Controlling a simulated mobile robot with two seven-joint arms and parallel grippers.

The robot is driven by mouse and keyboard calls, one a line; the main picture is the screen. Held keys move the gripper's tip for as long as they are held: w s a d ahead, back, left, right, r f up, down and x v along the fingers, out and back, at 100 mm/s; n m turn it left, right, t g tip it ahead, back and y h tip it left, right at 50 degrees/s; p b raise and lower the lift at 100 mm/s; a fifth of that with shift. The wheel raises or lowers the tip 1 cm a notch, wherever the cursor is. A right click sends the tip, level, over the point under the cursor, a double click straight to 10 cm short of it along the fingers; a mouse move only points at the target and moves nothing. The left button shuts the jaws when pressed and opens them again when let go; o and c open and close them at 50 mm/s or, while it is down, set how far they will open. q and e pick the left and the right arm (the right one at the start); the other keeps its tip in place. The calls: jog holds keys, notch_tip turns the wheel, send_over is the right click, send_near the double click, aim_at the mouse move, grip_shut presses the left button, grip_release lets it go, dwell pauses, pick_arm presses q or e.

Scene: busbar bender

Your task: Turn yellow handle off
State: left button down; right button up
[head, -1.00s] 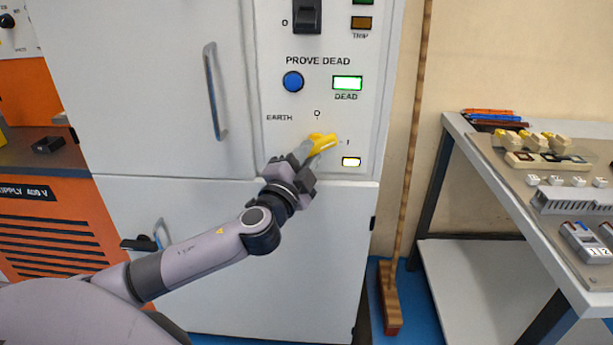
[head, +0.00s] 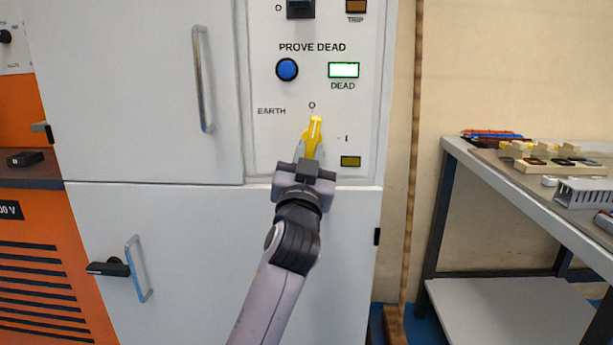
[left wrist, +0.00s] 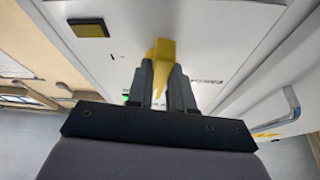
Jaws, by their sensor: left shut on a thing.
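The yellow handle (head: 316,125) is on the white cabinet panel, beside the EARTH label. It points up, toward the O mark above it; the I mark is to its right. My left gripper (head: 310,150) is shut on the handle from below. In the left wrist view the yellow handle (left wrist: 160,55) stands between the two fingers of my left gripper (left wrist: 162,80). The fingers hide part of the handle. My right gripper is not in view.
Above are a blue button (head: 287,69), a lit DEAD lamp (head: 343,70) and a black switch (head: 301,8). The lamp (head: 351,161) right of the handle is dim yellow. A broom (head: 408,200) leans beside the cabinet. A workbench (head: 455,148) stands at the right.

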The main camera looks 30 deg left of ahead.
pick_arm(q)
jog(key=shift+d+f+n+y+b, duration=0.1)
jog(key=shift+f+n+y+b, duration=0.15)
jog(key=shift+n+b, duration=0.55)
jog(key=shift+w+r+n+g+y+b, duration=0.15)
jog(key=shift+n+g+y+b, duration=0.25)
jog(key=shift+n, duration=0.4)
jog(key=shift+r+y, duration=0.1)
jog(key=shift+y, duration=0.15)
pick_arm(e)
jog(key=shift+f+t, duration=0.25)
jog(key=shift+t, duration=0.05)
pick_arm(q)
jog(key=c, duration=1)
grip_release()
jog(key=shift+s+d, duration=0.1)
jog(key=shift+s, duration=0.1)
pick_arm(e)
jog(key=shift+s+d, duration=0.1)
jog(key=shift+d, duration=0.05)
